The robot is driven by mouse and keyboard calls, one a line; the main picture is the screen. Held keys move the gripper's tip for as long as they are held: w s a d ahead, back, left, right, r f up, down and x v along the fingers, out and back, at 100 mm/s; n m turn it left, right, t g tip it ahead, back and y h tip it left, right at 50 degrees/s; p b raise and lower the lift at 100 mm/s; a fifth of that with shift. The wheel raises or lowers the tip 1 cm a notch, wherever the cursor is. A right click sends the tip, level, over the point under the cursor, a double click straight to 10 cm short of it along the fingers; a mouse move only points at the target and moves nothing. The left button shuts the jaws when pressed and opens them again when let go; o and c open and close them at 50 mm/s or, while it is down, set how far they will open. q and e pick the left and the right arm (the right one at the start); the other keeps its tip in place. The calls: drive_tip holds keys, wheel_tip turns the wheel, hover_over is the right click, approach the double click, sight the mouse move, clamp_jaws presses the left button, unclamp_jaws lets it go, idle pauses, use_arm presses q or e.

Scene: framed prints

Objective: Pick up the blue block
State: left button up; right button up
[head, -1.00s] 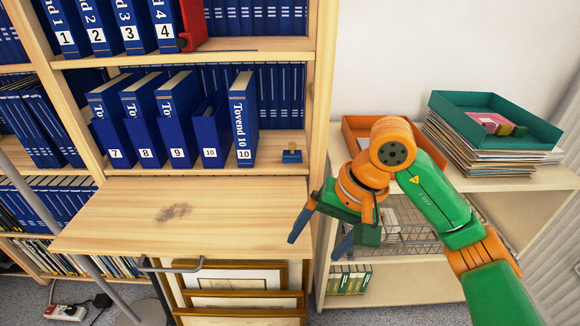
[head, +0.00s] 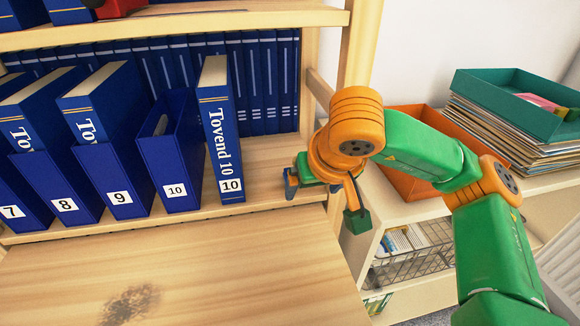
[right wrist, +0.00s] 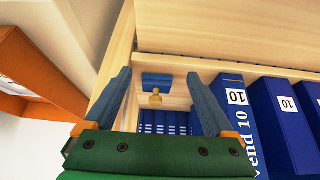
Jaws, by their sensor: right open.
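The blue block (right wrist: 157,82) is small and has a brass knob (right wrist: 156,98) on it. In the right wrist view it stands on the wooden shelf, lined up between my two fingers, with gaps on both sides; I cannot tell how far beyond the fingertips it is. In the head view the block is hidden, apparently behind my gripper. My right gripper (head: 292,183) is open and empty, at the shelf right of the binder Tovend 10. It also shows in the right wrist view (right wrist: 158,72), with blue-grey fingers spread. My left gripper is not in view.
The binder Tovend 10 (head: 220,130) stands close left of my right gripper. Several blue binders and box files fill the shelf further left. The bookcase's upright side (head: 360,45) is near my arm. An orange tray (head: 408,190) and a green tray (head: 520,103) are at the right.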

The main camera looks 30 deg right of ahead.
drive_tip(key=w, duration=0.2)
drive_tip(key=w+d+p, duration=0.1)
drive_tip(key=w, duration=0.2)
drive_tip(key=w+d, duration=0.1)
drive_tip(key=w, duration=0.2)
drive_tip(key=shift+w+d+p, duration=0.1)
drive_tip(key=shift+p, duration=0.2)
drive_tip(key=x, duration=0.5)
drive_tip(key=shift+w+f, duration=0.1)
drive_tip(key=shift+w, duration=0.1)
drive_tip(key=c, duration=1)
drive_tip(key=shift+r, duration=0.2)
drive_tip(key=shift+c, duration=0.2)
drive_tip(key=shift+r, duration=0.35)
drive_tip(key=r, duration=0.3)
drive_tip(key=shift+s+r, duration=0.1)
drive_tip(key=shift+s, duration=0.15)
drive_tip(key=s+a+r, duration=0.7)
drive_tip(key=s+r, duration=0.2)
drive_tip(key=s, duration=0.2)
drive_tip(key=shift+s+a+p, duration=0.25)
drive_tip(key=shift+p, duration=0.15)
